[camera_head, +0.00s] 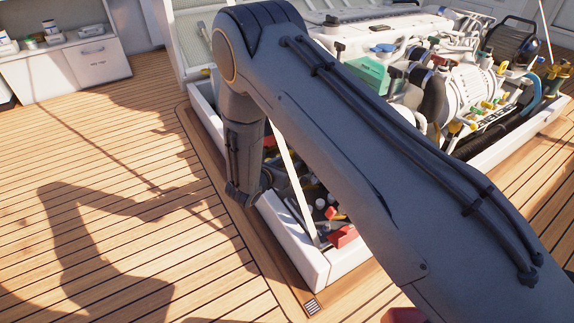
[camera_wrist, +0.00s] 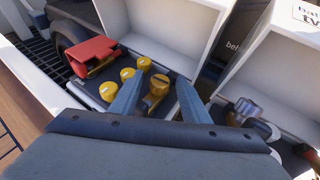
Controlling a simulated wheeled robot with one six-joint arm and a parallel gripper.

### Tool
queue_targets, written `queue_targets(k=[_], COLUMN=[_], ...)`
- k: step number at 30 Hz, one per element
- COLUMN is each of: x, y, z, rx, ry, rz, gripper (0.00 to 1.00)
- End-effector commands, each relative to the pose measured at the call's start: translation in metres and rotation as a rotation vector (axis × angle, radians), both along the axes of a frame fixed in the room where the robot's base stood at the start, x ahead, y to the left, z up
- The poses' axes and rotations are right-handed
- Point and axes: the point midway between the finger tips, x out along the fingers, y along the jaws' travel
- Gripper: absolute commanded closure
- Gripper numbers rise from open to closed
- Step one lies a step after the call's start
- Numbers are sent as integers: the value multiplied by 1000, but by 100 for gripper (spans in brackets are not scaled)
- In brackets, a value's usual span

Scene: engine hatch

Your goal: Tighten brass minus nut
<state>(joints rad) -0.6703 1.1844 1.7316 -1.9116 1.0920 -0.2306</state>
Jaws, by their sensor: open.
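Several brass-yellow nuts sit on a dark battery top (camera_wrist: 95,88) in the wrist view. The largest brass nut (camera_wrist: 160,83) carries a dark mark across its top, and smaller ones (camera_wrist: 127,73) stand left of it. I cannot tell from the marks which is the minus nut. My gripper (camera_wrist: 162,79) is open, its two blue-grey fingers pointing at the largest nut, one at each side. Whether they touch it is unclear. A dark stem below that nut shows between the fingers. In the head view my arm hides the gripper and the nuts.
A red cover (camera_wrist: 93,55) lies beside the nuts; red parts also show in the head view (camera_head: 342,236). White box walls (camera_wrist: 170,30) stand close behind the nuts. The engine (camera_head: 470,88) fills the hatch's far side.

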Motion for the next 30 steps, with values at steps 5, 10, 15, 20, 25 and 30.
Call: queue_targets(k=[5, 10, 15, 20, 25, 30], x=[0, 0, 1, 2, 1, 1], y=[0, 0, 1, 1, 2, 2], z=[0, 0, 0, 1, 1, 1], rx=[0, 0, 1, 0, 1, -1], ry=[0, 0, -4, -4, -2, -1], rz=[0, -1, -31, -103, -138, -139], gripper=[73, 99, 99, 99, 99, 99])
